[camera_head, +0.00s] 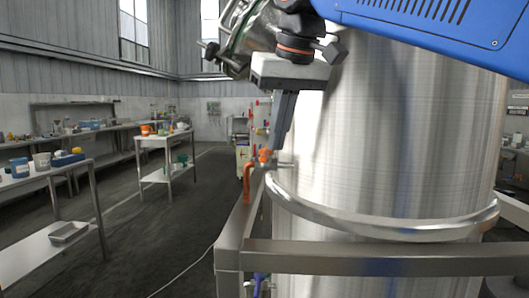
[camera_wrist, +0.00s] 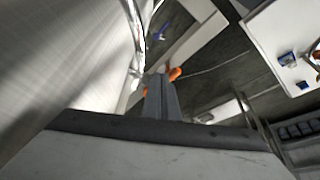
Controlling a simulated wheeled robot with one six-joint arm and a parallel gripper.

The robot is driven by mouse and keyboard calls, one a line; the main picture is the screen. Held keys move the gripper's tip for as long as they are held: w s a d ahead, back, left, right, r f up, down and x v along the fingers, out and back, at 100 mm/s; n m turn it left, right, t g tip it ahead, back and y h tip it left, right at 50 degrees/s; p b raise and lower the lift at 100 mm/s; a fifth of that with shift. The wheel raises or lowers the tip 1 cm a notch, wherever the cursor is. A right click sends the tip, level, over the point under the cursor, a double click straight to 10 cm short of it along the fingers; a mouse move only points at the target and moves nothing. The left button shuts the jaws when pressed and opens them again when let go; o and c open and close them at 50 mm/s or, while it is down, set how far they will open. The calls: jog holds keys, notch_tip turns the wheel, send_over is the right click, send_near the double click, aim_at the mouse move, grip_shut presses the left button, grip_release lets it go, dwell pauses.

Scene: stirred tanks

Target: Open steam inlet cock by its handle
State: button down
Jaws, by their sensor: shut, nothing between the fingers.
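A cock with an orange lever handle (camera_head: 247,181) sits on a short metal fitting at the left side of the steel tank (camera_head: 390,140). The handle hangs down from an orange top. In the wrist view, orange parts of the handle (camera_wrist: 174,74) show beside the fingertips, partly hidden by them. My gripper (camera_head: 275,148) points down with its fingers together, its tips close to the cock's orange top. It also shows in the wrist view (camera_wrist: 160,77). Nothing is between the fingers. I cannot tell whether the tips touch the handle.
A steel rail (camera_head: 370,259) runs in front of the tank, and a ring pipe (camera_head: 385,228) curves around it. A blue handle (camera_head: 258,284) is lower down. Benches and a small table (camera_head: 165,139) with containers stand at the left. The floor between is mostly clear.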

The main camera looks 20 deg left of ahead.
aim_at(264, 154)
jog(key=shift+f, duration=1.8)
dwell(0.4)
jog(key=shift+s+a, duration=0.2)
jog(key=shift+a, duration=0.65)
jog(key=shift+s+a, duration=0.2)
jog(key=shift+a, duration=0.6)
jog(key=shift+w+d, duration=0.1)
jog(key=shift+d, duration=0.3)
dwell(0.3)
jog(key=shift+r, duration=3.5)
